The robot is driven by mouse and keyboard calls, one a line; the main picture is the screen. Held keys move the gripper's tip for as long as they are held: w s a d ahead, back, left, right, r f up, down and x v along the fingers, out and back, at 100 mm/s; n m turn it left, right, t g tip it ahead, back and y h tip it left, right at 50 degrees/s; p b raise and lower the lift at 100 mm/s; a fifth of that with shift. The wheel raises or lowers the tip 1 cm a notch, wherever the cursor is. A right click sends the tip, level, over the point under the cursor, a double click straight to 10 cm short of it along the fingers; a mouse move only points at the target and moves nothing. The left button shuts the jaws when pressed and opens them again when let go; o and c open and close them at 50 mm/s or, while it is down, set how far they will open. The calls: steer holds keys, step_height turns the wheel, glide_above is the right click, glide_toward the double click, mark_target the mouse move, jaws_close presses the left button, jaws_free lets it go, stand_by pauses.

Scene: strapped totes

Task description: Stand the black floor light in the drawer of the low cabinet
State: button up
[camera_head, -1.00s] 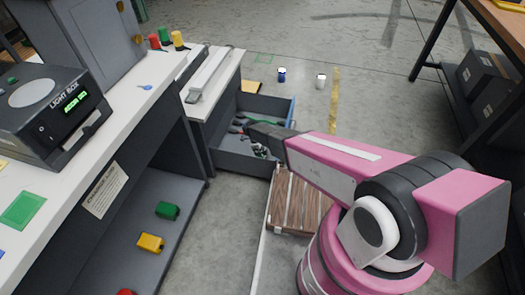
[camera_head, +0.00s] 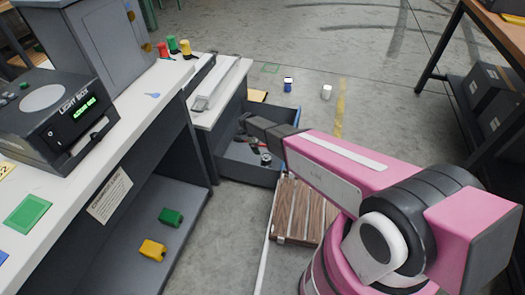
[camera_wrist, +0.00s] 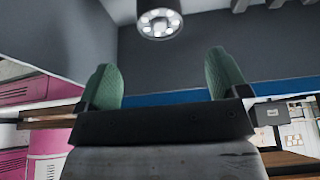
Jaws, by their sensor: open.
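The black floor light (camera_head: 265,159), a short dark cylinder with a pale ringed top, stands inside the open drawer (camera_head: 284,174) of the low cabinet (camera_head: 201,150), toward its near side. In the wrist view the light (camera_wrist: 158,20) shows its ring of white lamps at the top edge; part of its body is cut off. My gripper (camera_head: 245,121) is over the drawer, left of and above the light. In the wrist view its two green fingertips (camera_wrist: 163,75) are spread with nothing between them, apart from the light.
Small items (camera_head: 252,141) lie in the drawer, hard to make out. A blue pot (camera_head: 288,84) and white pot (camera_head: 326,91) stand beyond. The workbench (camera_head: 110,140) is at left, a dark shelf rack (camera_head: 480,100) at right.

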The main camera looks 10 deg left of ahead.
steer(key=s+d+r+n+y, duration=0.1)
steer(key=d+r+n, duration=0.3)
steer(key=d+r, duration=0.5)
steer(key=d+r+n+y, duration=0.1)
steer(key=d+r+n, duration=0.3)
steer(key=d+r, duration=0.55)
steer(key=s+d+r+n+y, duration=0.1)
steer(key=s+d+r+n, duration=0.2)
steer(key=d, duration=0.4)
steer(key=s+d+r+n, duration=0.4)
steer(key=d, duration=0.3)
steer(key=s+d+r+n+y, duration=0.1)
steer(key=s+d+r+n, duration=0.2)
steer(key=d, duration=0.4)
steer(key=shift+s+d+r+n+y, duration=0.2)
steer(key=shift+d+r+n+y, duration=0.15)
steer(key=shift+r, duration=0.5)
steer(key=shift+a, duration=0.15)
